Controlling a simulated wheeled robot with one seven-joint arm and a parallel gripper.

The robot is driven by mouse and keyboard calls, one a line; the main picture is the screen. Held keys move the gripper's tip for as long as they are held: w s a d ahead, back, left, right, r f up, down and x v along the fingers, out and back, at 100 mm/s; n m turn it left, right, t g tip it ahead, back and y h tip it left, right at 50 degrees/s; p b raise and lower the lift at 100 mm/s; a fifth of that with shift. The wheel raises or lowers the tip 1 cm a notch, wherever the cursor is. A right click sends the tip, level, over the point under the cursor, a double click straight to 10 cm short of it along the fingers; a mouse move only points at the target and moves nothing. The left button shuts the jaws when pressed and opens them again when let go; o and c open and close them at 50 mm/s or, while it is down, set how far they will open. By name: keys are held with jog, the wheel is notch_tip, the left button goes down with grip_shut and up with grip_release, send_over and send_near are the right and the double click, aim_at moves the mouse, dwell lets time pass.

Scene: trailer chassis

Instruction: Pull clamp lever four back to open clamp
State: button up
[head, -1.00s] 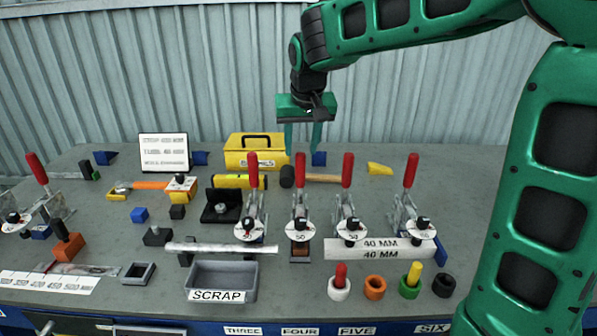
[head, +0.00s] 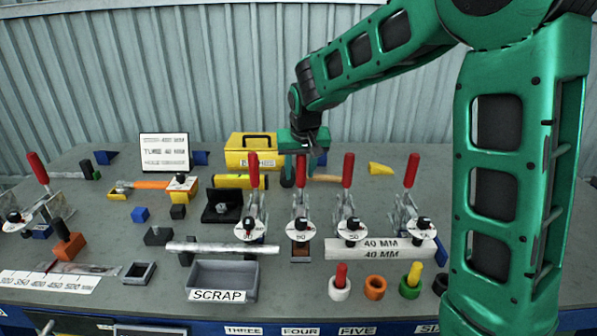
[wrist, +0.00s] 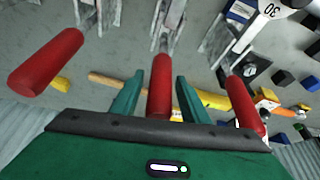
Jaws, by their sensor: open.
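Clamp lever four has an upright red handle (head: 301,170) above the front label FOUR (head: 300,331). My gripper (head: 302,163) is open at this handle, coming from behind and above. In the wrist view the red handle (wrist: 160,88) stands between my two green fingers, with a small gap visible on each side. The clamp's round white plate (head: 300,230) sits low in front, over a brown block (head: 300,252). Part of the handle's upper end is close to my gripper's palm.
Red-handled clamp levers stand close on both sides, three (head: 253,170) at left and five (head: 348,170) at right; six (head: 411,171) is further right. Behind are a hammer (head: 325,178) and yellow toolbox (head: 240,155). A grey scrap bin (head: 222,280) lies in front.

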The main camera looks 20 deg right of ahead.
grip_shut()
